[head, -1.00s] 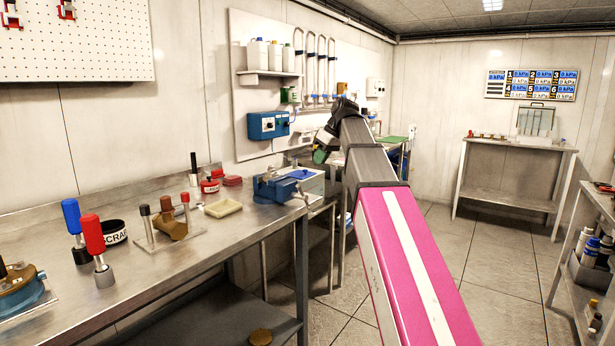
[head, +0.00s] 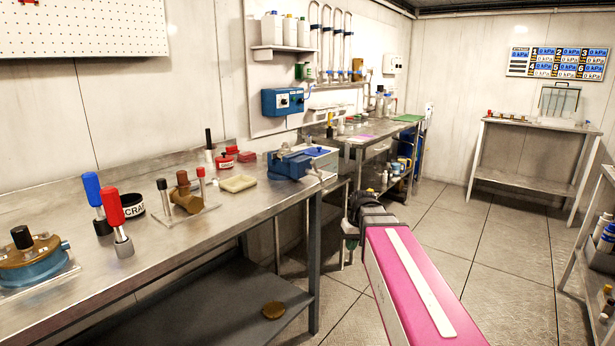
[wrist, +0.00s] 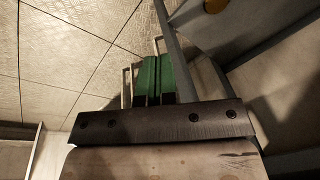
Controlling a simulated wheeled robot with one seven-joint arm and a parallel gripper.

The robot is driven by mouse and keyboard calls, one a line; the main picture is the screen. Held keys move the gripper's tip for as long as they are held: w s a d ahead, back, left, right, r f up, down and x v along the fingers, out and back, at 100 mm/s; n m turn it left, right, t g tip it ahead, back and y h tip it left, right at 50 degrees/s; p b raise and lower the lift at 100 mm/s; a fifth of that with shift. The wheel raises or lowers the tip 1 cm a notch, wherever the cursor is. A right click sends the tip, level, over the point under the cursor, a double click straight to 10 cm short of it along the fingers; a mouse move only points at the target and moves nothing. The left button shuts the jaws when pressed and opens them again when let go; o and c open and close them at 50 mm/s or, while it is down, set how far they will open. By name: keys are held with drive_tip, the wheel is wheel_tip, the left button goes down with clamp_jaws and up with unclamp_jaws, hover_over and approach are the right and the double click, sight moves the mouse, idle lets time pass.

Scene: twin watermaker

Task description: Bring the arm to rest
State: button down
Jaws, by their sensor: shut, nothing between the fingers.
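My arm shows in the head view as a pink link with a white stripe, reaching forward and low over the floor to the right of the steel workbench (head: 180,235).
A round brown piece (head: 273,310) lies on the lower shelf. Floor (head: 440,230) is clear ahead; a shelf (head: 590,260) stands right.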

drive_tip(key=s+d+f+m+g+h, duration=0.1)
drive_tip(key=s+d+f+m+h, duration=0.1)
drive_tip(key=s+f, duration=1)
wheel_tip(320, 180, down, 3)
drive_tip(key=shift+d+f+m, duration=0.15)
drive_tip(key=shift+d+m, duration=0.25)
drive_tip(key=shift+d, duration=0.45)
